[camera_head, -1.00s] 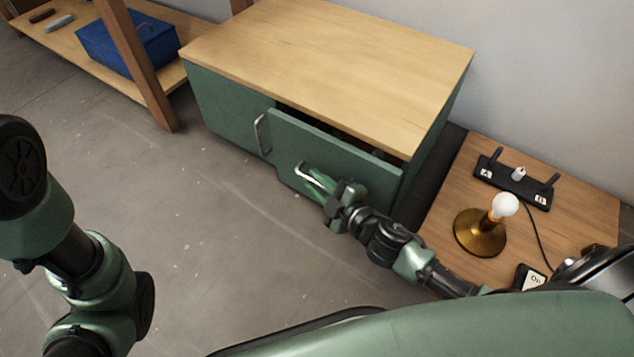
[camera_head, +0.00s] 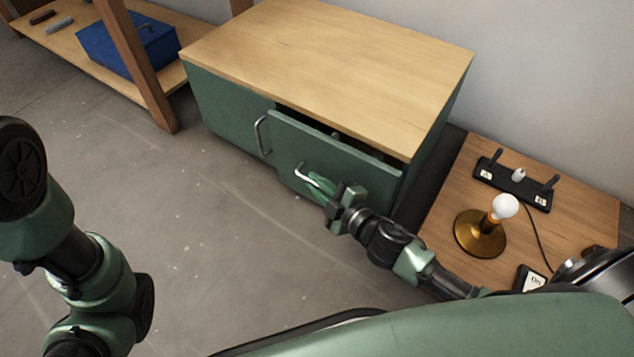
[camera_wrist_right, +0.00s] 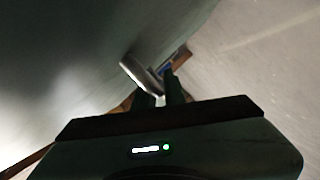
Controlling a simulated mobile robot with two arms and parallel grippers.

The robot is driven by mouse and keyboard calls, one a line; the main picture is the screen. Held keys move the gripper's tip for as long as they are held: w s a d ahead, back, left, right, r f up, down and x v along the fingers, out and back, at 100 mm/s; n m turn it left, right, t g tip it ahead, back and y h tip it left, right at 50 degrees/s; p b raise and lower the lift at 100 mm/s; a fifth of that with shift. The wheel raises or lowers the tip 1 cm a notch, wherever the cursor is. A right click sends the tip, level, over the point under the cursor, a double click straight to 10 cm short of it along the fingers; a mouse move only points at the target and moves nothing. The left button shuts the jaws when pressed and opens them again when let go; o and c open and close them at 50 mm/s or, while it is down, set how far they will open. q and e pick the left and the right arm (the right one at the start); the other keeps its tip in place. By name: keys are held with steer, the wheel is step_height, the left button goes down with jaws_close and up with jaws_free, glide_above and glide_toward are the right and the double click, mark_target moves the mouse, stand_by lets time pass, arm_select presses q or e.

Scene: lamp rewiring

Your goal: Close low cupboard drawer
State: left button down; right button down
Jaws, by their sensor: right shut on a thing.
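The low cupboard (camera_head: 330,55) has a light wood top and green sides. Its right-hand drawer (camera_head: 352,165) stands partly out, with a dark gap above the front. The metal drawer handle (camera_head: 303,173) is on the drawer front, and it also shows in the right wrist view (camera_wrist_right: 140,75). My right gripper (camera_head: 314,183) is at this handle, with its fingers shut on it. The fingers hide part of the handle. My left arm is at the left edge of the head view, and its gripper is out of the picture.
A second handle (camera_head: 262,136) is on the closed left front. A low wooden table (camera_head: 430,232) at the right bears a brass lamp base with a bulb (camera_head: 504,206) and a black fixture (camera_head: 512,185). A blue box (camera_head: 130,48) sits on a shelf at the left. The floor in front is clear.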

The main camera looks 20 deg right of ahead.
mark_target(335, 178)
stand_by(0.8)
steer(key=shift+w+d+r+p, duration=0.1)
steer(key=shift+w+d+p, duration=0.4)
steer(key=shift+w+d, duration=0.8)
steer(key=shift+d, duration=0.35)
steer(key=c, duration=1.8)
jaws_free()
steer(key=shift+o, duration=0.2)
